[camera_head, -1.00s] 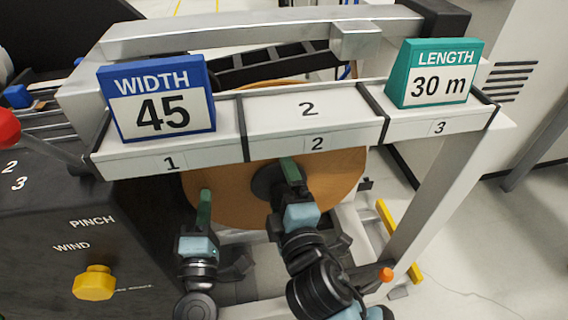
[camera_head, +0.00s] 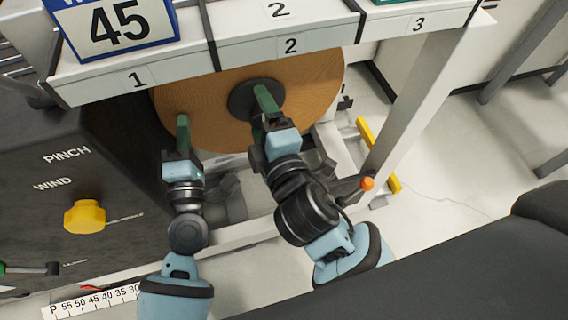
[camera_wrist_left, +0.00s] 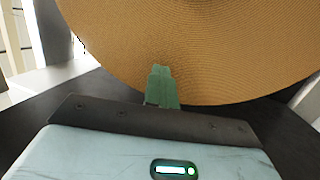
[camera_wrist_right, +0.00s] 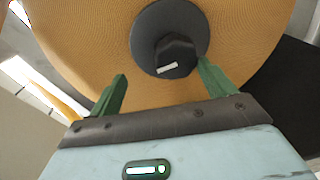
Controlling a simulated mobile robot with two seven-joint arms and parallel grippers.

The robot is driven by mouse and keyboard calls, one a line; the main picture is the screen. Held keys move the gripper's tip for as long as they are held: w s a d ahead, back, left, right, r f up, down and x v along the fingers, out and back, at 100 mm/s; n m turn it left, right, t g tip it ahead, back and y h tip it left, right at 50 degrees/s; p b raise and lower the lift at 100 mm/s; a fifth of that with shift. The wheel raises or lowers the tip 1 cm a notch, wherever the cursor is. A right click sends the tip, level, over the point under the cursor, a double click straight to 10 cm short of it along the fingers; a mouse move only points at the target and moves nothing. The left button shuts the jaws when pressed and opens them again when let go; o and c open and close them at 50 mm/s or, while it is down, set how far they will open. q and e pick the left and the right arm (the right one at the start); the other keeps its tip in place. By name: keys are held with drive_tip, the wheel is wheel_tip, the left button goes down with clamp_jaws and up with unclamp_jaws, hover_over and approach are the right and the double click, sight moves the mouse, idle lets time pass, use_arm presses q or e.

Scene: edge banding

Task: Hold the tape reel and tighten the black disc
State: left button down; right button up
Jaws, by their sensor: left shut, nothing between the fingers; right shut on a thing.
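The tape reel (camera_head: 320,85) is a large tan disc under the shelf; it fills the top of the left wrist view (camera_wrist_left: 200,40). The black disc (camera_head: 238,100) sits at the reel's centre, and its raised knob (camera_wrist_right: 172,52) shows in the right wrist view. My right gripper (camera_head: 263,92) is at the black disc, its green fingers apart on either side of the knob, shut on it. The right finger looks close against the knob; contact of the left finger is unclear. My left gripper (camera_head: 182,120) is shut and empty, its fingertips at the reel's lower left face.
A white shelf (camera_head: 235,55) with numbered sections runs above the reel, carrying a blue-framed sign (camera_head: 120,22). A black machine housing with a yellow knob (camera_head: 85,217) stands left. A grey post (camera_head: 425,90) with an orange-tipped lever (camera_head: 367,184) is at right.

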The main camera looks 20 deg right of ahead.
use_arm(q)
drive_tip(key=shift+w+a+r, duration=0.15)
drive_tip(key=shift+r, duration=0.15)
use_arm(e)
drive_tip(key=s, duration=1.1)
drive_tip(key=shift+d+f, duration=0.4)
drive_tip(key=shift+d, duration=0.05)
idle(0.6)
use_arm(q)
drive_tip(key=s+p, duration=0.1)
drive_tip(key=s, duration=0.7)
drive_tip(key=shift+f, duration=0.2)
use_arm(e)
drive_tip(key=shift+r, duration=0.85)
use_arm(q)
drive_tip(key=shift+s, duration=0.1)
